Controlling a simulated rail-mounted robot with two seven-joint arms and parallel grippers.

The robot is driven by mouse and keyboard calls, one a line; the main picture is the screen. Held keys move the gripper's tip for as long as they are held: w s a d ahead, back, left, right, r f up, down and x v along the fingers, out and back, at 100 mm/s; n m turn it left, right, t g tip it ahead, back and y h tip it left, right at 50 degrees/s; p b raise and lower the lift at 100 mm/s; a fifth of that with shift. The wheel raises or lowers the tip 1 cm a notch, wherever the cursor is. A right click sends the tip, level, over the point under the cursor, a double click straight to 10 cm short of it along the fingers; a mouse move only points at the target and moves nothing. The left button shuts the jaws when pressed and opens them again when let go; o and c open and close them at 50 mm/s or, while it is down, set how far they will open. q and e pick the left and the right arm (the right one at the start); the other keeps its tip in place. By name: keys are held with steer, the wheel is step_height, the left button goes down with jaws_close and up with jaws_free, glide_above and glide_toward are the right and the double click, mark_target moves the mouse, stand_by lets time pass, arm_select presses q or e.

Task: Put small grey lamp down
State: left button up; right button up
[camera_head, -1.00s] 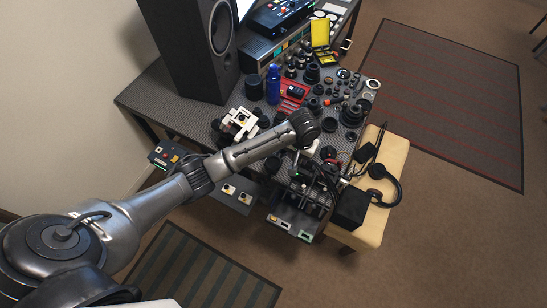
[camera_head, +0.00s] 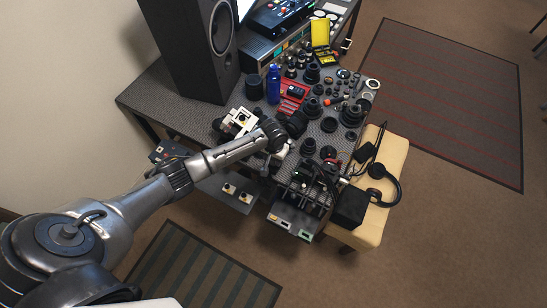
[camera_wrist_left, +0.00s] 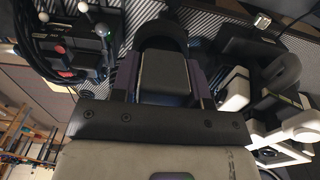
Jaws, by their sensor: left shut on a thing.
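My left gripper (camera_head: 283,153) is over the front part of the crowded table in the head view, mostly hidden by its own wrist. In the left wrist view the gripper (camera_wrist_left: 165,92) is shut on the small grey lamp, seen as a dark grey block (camera_wrist_left: 165,72) between its fingers. The dark textured table top (camera_wrist_left: 207,18) shows behind the block. I cannot tell whether the lamp touches the table. The lamp cannot be made out in the head view. My right gripper is not in view.
A white device (camera_head: 239,122) stands left of the gripper; white parts (camera_wrist_left: 262,100) crowd the right of the wrist view. A black box with knobs (camera_wrist_left: 88,42) is at its left. Black lenses, a blue bottle (camera_head: 273,84) and a speaker (camera_head: 200,50) stand farther back. Headphones (camera_head: 384,182) lie on a bench.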

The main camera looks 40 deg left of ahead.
arm_select(q)
steer(key=shift+f, duration=0.2)
steer(key=shift+f, duration=0.25)
steer(key=o, duration=1)
steer(key=shift+o, duration=0.2)
